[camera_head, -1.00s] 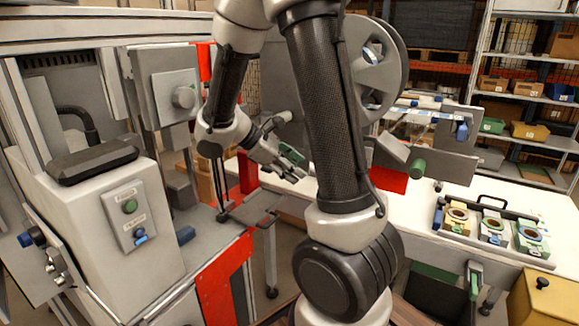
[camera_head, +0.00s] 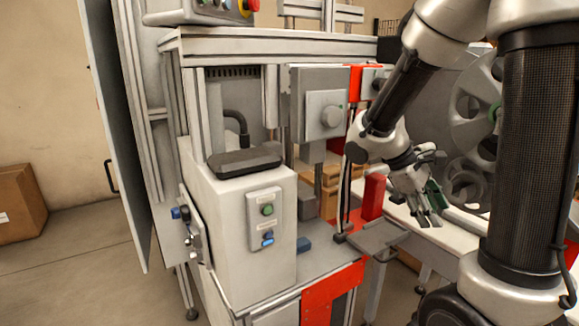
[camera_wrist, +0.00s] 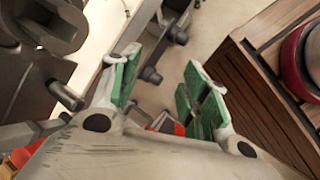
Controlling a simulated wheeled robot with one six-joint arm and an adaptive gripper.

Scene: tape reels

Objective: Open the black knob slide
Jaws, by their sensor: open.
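My gripper (camera_head: 432,212) hangs in the air at right of the head view, past the right end of the grey machine (camera_head: 225,215). In the wrist view its two green-padded fingers (camera_wrist: 160,85) stand apart with nothing between them. Two dark knob-like ends (camera_wrist: 151,75) show beyond the fingers in the wrist view, on or near a grey rail; I cannot tell whether either belongs to the slide. No slide with a black knob can be clearly made out in the head view. My upper arm covers the right side there.
The machine front has a panel with green and blue buttons (camera_head: 266,218). A slatted brown box (camera_wrist: 270,85) is at right in the wrist view.

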